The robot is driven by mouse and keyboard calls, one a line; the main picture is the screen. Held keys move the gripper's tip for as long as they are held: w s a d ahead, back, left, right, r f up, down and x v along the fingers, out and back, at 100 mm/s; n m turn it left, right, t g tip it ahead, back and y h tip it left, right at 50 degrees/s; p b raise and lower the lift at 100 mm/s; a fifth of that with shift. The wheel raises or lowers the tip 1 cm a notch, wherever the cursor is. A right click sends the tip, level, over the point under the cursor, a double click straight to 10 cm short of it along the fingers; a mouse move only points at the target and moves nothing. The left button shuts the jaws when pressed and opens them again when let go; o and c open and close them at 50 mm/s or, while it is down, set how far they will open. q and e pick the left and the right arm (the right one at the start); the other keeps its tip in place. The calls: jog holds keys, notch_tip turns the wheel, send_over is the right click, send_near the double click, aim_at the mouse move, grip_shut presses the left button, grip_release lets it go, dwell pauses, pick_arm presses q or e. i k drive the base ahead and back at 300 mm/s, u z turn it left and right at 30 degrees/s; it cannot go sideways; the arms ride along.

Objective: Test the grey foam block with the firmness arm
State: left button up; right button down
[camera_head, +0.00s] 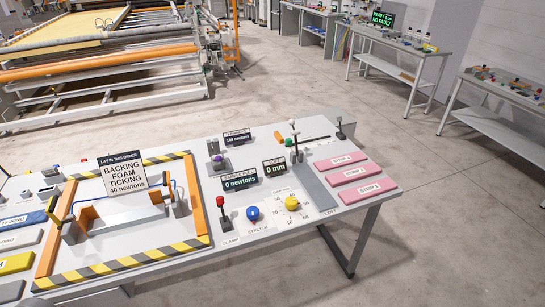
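Neither of my grippers shows in the head view. A grey slab (20,241) with a small label lies at the table's left edge, between a blue one and a yellow one; I cannot tell whether it is the foam block. Three pink labelled blocks (341,161) lie in a column at the right end of the table. A long grey plate (319,192) lies flat beside them. Upright levers with ball knobs (293,124) stand behind this plate; I cannot tell which part is the firmness arm. The loft display (274,166) reads 0 mm.
A frame with yellow-black striped edges (130,262) fills the table's left part. A red-knobbed lever (223,212), blue dial (252,213) and yellow dial (292,203) stand in front. Side tables (400,51) and a quilting gantry (110,63) stand behind. The floor between is clear.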

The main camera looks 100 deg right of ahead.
aim_at(218, 158)
jog(key=z, duration=2.15)
